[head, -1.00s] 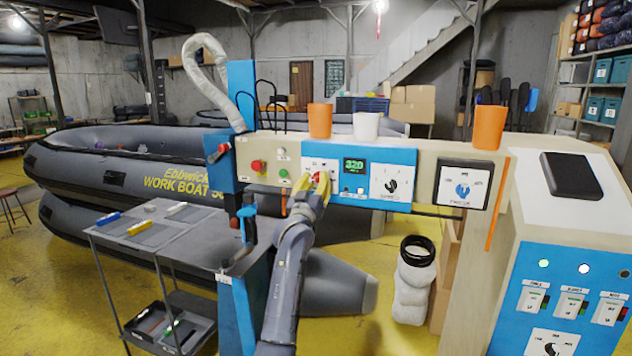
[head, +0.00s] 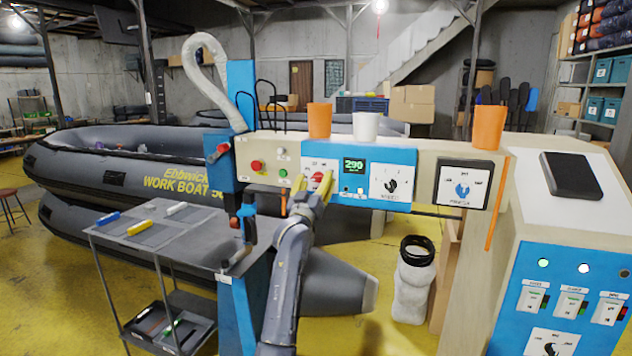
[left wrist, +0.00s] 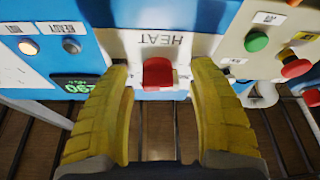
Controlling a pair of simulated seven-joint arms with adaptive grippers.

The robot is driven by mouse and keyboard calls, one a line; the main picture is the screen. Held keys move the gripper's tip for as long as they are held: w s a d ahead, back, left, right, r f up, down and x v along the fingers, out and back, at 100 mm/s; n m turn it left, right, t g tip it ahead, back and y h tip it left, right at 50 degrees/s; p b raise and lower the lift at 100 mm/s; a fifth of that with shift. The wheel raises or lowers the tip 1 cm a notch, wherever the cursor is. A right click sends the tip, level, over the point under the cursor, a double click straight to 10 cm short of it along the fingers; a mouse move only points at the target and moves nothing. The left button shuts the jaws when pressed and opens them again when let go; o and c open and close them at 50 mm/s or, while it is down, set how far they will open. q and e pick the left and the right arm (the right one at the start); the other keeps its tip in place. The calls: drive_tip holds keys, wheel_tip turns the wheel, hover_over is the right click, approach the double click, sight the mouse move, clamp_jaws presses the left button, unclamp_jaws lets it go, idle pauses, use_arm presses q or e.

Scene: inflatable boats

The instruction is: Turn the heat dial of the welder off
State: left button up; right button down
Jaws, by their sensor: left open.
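The welder's heat dial is a red knob (head: 318,177) on a white plate at the left of the blue panel (head: 350,153). In the left wrist view the red knob (left wrist: 158,74) sits under the word HEAT, which appears upside down. My left gripper (head: 309,184) has yellow fingers and is open. In the left wrist view the fingers (left wrist: 160,85) stand on either side of the knob with gaps between. The green display (head: 354,165) reads about 290. The dial's pointer position is hard to read. My right gripper is not in view.
A black dial (head: 391,185) sits right of the display and a blue dial (head: 462,190) farther right. A red button (head: 256,166) and a green button (head: 283,173) are to the left. Orange and white cups (head: 366,126) stand on top. A grey table (head: 150,235) is at front left.

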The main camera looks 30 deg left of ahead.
use_arm(q)
drive_tip(key=v, duration=1.1)
drive_tip(key=shift+s+f, duration=0.2)
drive_tip(key=shift+s, duration=0.15)
drive_tip(key=shift+d, duration=0.1)
